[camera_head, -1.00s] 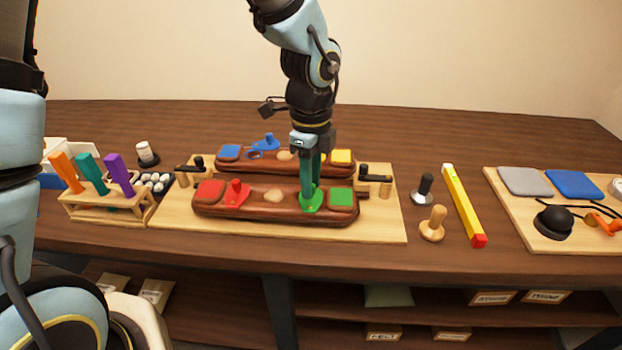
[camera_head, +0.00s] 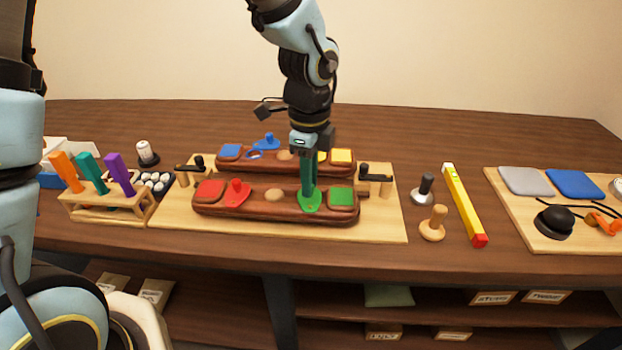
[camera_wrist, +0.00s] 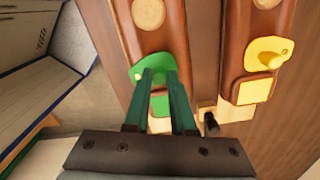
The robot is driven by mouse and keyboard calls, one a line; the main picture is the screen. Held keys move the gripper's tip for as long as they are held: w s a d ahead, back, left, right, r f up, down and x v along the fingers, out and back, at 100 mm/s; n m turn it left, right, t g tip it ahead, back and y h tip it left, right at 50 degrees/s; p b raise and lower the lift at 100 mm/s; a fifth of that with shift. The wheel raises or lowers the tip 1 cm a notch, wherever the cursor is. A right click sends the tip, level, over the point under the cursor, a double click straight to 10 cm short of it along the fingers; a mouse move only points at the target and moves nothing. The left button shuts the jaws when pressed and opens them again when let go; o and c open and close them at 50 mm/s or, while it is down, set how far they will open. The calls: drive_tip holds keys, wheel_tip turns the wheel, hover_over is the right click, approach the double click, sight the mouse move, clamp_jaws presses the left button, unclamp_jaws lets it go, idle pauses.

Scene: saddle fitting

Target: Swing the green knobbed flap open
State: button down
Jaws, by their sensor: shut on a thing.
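The green flap (camera_head: 309,203) lies on the front brown wooden bar (camera_head: 275,212), just left of a green square (camera_head: 342,197). My gripper (camera_head: 308,190) points down onto the flap, its green fingers shut at the flap's knob, which they hide. In the wrist view the flap (camera_wrist: 150,67) shows beyond the fingertips (camera_wrist: 159,78), and the green square (camera_wrist: 160,106) shows between the fingers. The flap looks turned off the square, but what lies under it is hidden.
A red knobbed flap (camera_head: 236,193) sits left on the same bar. The rear bar carries a blue flap (camera_head: 266,142) and a yellow square (camera_head: 342,156). Black-handled latches (camera_head: 375,175) stand at the board's ends.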

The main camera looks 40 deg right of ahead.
drive_tip(key=n, duration=0.1)
drive_tip(key=a+n, duration=0.1)
drive_tip(key=n, duration=0.3)
drive_tip(key=shift+w+a+b, duration=0.2)
drive_tip(key=shift+w+b, duration=0.05)
drive_tip(key=shift+b, duration=0.15)
drive_tip(key=n, duration=0.2)
drive_tip(key=a+n+b, duration=0.1)
drive_tip(key=n, duration=0.1)
drive_tip(key=shift+a+n, duration=0.15)
drive_tip(key=shift+n, duration=0.25)
drive_tip(key=n, duration=0.1)
drive_tip(key=a+n, duration=0.1)
drive_tip(key=n, duration=0.1)
drive_tip(key=n+b, duration=0.1)
drive_tip(key=n, duration=0.1)
drive_tip(key=shift+s+a, duration=0.15)
drive_tip(key=shift+s, duration=0.25)
drive_tip(key=shift+s+a+n+b, duration=0.1)
drive_tip(key=shift+s+a+n, duration=0.05)
drive_tip(key=shift+n, duration=0.7)
drive_tip(key=shift+s+a+n+b, duration=0.1)
drive_tip(key=shift+s+n+b, duration=0.1)
drive_tip(key=shift+n, duration=0.6)
drive_tip(key=shift+s+a+n+b, duration=0.1)
drive_tip(key=shift+s+a+n, duration=0.05)
drive_tip(key=shift+n, duration=0.7)
drive_tip(key=shift+s, duration=0.1)
drive_tip(key=c, duration=0.8)
unclamp_jaws()
